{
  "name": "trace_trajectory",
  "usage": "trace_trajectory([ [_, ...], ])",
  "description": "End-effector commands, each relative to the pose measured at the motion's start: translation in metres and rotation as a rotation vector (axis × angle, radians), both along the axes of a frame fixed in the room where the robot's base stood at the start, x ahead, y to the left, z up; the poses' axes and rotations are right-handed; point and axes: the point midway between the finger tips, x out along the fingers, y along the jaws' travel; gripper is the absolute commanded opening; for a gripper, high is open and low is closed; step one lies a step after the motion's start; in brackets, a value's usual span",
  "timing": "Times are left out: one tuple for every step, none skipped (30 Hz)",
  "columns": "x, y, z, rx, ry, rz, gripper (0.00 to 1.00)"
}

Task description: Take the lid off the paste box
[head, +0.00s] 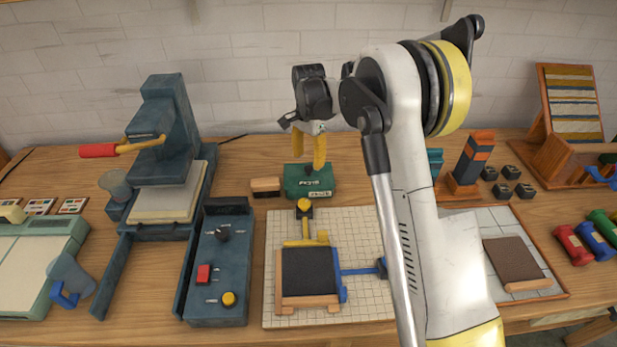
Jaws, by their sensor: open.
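The paste box (309,187) is a small dark green box with pale lettering on its front. It stands on the wooden bench in front of the tiled wall. Its top is partly covered by my gripper, so I cannot make out the lid separately. My gripper (309,157) points down over the box with its two yellow fingers apart. The fingertips are at about the height of the box top in the picture. I cannot tell whether they touch it. Nothing is seen held between them.
A wood-and-dark block (265,187) sits just left of the box. A blue press (165,150) with a red handle stands further left. A gridded board (365,225) with a dark pad (308,270) lies in front. My arm hides part of the bench right of the box.

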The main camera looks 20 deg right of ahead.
Motion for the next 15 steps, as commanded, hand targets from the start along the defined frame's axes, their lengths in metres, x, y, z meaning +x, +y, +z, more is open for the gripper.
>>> trace_trajectory([
  [0.0, 0.0, -0.01, 0.0, 0.0, 0.0, 0.51],
  [0.0, 0.0, -0.015, 0.0, 0.0, 0.0, 0.51],
  [0.0, 0.0, -0.022, 0.0, 0.0, 0.0, 0.51],
  [0.0, -0.001, -0.028, 0.0, 0.0, 0.0, 0.51],
  [0.0, -0.001, -0.032, 0.0, 0.0, 0.0, 0.51],
  [0.0, -0.001, -0.038, 0.0, 0.0, 0.0, 0.51],
  [0.0, -0.001, -0.041, 0.0, 0.0, 0.0, 0.51],
  [0.0, 0.0, -0.044, 0.0, 0.0, 0.0, 0.51],
  [0.0, 0.0, -0.045, 0.0, 0.0, 0.0, 0.51],
  [0.0, 0.0, -0.045, 0.0, 0.0, 0.0, 0.51],
  [0.0, 0.0, -0.045, 0.0, 0.0, 0.0, 0.51],
  [0.0, 0.0, -0.044, 0.0, 0.0, 0.0, 0.51],
  [0.0, 0.0, -0.044, 0.0, 0.0, 0.0, 0.51],
  [0.0, 0.0, -0.044, 0.0, 0.0, 0.0, 0.51],
  [0.0, 0.0, -0.044, 0.0, 0.0, 0.0, 0.5],
])
